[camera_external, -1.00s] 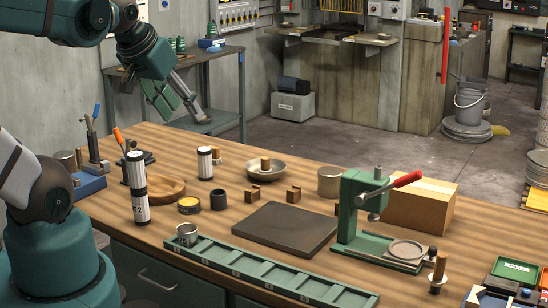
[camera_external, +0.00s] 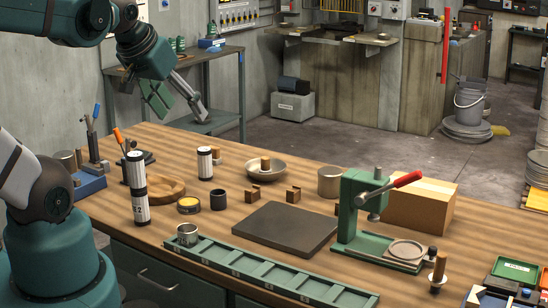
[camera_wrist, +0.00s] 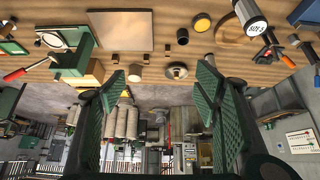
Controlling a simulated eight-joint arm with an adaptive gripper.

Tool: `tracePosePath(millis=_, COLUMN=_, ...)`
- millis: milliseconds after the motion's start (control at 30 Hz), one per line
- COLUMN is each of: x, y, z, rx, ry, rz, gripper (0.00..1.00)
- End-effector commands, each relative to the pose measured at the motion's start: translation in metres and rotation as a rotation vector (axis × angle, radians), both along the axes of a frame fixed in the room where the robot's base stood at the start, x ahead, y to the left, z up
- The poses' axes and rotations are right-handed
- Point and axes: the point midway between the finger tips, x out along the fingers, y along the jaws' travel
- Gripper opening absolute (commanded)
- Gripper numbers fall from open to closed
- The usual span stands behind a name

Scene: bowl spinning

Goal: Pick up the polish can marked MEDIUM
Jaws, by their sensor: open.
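A low round tin with a yellow band (camera_external: 188,205) stands on the bench at left of centre. It looks like a polish can, but I cannot read MEDIUM on it. In the wrist view a round yellow lid (camera_wrist: 202,23) shows near the top, likely the same tin. My gripper (camera_external: 182,112) is open and empty, beyond the bench's back edge and above its top, well apart from the tin. In the wrist view my gripper (camera_wrist: 160,82) shows its two green ridged fingers wide apart with nothing between them.
A dark cup (camera_external: 218,200) stands just right of the tin; a tall black-and-white cylinder (camera_external: 138,190) and wooden ring (camera_external: 165,188) are left. A dark slab (camera_external: 285,229) and green press (camera_external: 350,210) stand right.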

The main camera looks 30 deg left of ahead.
Motion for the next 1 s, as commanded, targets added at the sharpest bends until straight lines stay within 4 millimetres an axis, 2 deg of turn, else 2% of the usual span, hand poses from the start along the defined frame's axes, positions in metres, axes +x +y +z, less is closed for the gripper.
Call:
tracePosePath(millis=533, x=0.006, y=-0.001, z=0.003, rx=0.004, ry=0.006, rz=-0.012, gripper=0.65)
tracePosePath(millis=767, x=0.028, y=-0.005, z=0.009, rx=0.015, ry=0.024, rz=-0.052, gripper=0.65)
tracePosePath(millis=1000, x=0.061, y=-0.012, z=0.016, rx=0.032, ry=0.051, rz=-0.116, gripper=0.65)
